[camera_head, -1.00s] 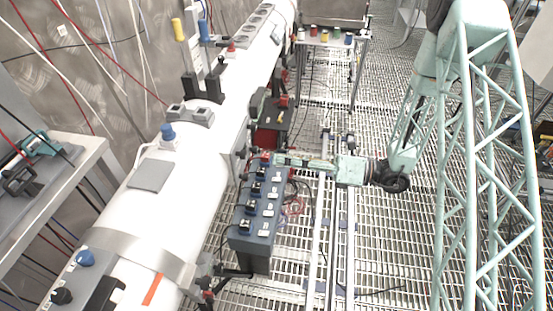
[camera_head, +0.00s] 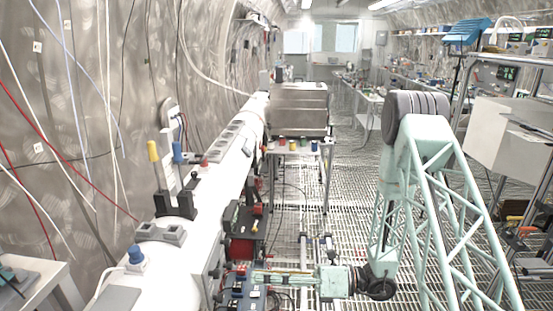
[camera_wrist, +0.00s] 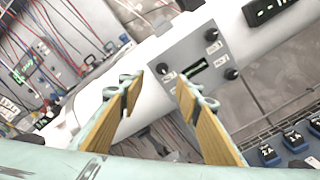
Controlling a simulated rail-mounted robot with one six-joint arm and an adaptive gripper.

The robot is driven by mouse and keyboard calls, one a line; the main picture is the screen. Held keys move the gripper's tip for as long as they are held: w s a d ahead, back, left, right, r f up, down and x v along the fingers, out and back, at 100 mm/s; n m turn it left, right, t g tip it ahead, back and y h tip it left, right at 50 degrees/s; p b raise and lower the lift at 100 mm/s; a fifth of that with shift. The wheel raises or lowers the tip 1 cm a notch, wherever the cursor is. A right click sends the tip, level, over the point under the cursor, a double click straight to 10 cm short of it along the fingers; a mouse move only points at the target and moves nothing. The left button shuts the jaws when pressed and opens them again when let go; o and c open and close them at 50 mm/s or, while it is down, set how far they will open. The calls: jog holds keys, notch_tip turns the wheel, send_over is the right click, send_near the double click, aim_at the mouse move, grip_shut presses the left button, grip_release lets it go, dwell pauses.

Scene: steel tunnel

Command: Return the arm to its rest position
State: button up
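My pale green lattice arm (camera_head: 425,220) stands at the right of the head view, its upper joint raised. Its forearm hangs down to the wrist, and my gripper (camera_head: 256,276) points left toward the white pipe (camera_head: 185,240). In the wrist view my gripper (camera_wrist: 158,92) has its two wood-coloured fingers well apart, with nothing between them. Beyond the fingers is a grey panel (camera_wrist: 199,62) with black knobs and a small display on the white pipe. I cannot tell the exact distance from the fingertips to the panel.
A blue box (camera_head: 240,292) with switches lies below my gripper, partly cut off. A red-and-black device (camera_head: 243,235) stands behind it. A small table (camera_head: 303,149) with coloured pots stands farther back.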

jog(key=s+d+r+n+g+h+b, duration=0.35)
jog(key=s+r+n+g+h, duration=0.3)
jog(key=s+r+n, duration=0.95)
jog(key=s+d+r+n+t+h+b, duration=0.1)
jog(key=s+d+r+n+t+h, duration=0.3)
jog(key=s+d, duration=0.5)
jog(key=s+d+r+n+t+h+b, duration=0.2)
jog(key=s+d+r+n+t+h, duration=0.3)
jog(key=s+d, duration=0.4)
jog(key=shift+d+r+n+h, duration=0.45)
jog(key=shift+d+n+h, duration=0.75)
jog(key=shift+d, duration=0.85)
dwell(2.1)
